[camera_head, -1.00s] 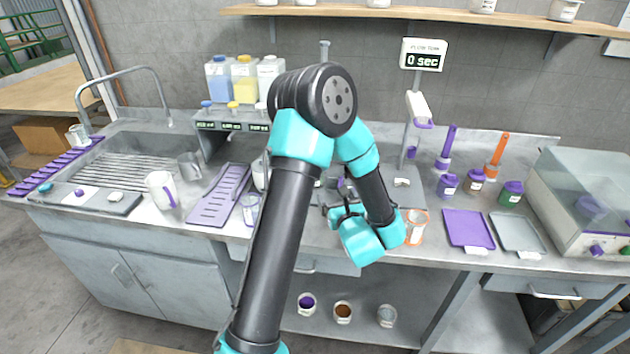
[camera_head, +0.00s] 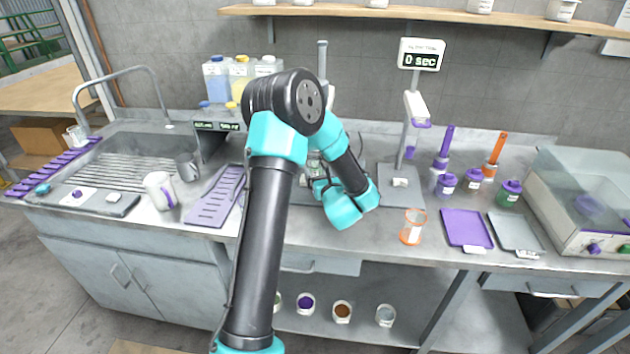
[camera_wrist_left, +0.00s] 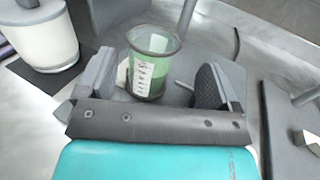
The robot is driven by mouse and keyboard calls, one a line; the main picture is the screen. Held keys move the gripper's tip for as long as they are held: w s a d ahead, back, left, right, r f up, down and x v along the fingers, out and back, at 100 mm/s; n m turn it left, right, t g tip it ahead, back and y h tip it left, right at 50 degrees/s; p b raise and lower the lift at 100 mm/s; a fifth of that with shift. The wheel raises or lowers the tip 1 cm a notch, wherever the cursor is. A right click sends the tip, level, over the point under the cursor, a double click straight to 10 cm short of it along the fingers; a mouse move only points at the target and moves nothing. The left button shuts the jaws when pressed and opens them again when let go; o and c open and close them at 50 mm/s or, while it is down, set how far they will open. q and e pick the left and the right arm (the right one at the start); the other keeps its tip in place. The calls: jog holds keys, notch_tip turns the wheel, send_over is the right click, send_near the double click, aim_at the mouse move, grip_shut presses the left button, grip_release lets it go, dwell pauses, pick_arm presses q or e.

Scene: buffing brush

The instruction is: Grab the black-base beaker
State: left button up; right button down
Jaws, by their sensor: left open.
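A clear beaker (camera_wrist_left: 152,62) with a dark grey rim, a white label and green showing in its lower part stands in the left wrist view. My left gripper (camera_wrist_left: 160,82) is open, with one finger on each side of the beaker and a gap to each. In the head view my left gripper (camera_head: 322,190) is over the middle of the bench, and its own wrist partly covers the beaker (camera_head: 314,165). I cannot clearly see the colour of the beaker's base. My right gripper is not in view.
A white container (camera_wrist_left: 40,38) stands left of the gripper in the wrist view. An orange-rimmed beaker (camera_head: 413,228) and a stand with a grey plate (camera_head: 402,192) are to the right. A purple rack (camera_head: 214,202) and white jug (camera_head: 159,190) are to the left.

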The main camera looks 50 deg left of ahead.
aim_at(317, 170)
pick_arm(q)
jog(key=shift+w+a, duration=0.1)
jog(key=shift+a, duration=0.5)
jog(key=x, duration=0.4)
jog(key=shift+a, duration=0.1)
jog(key=c, duration=1.3)
jog(key=shift+o, duration=0.2)
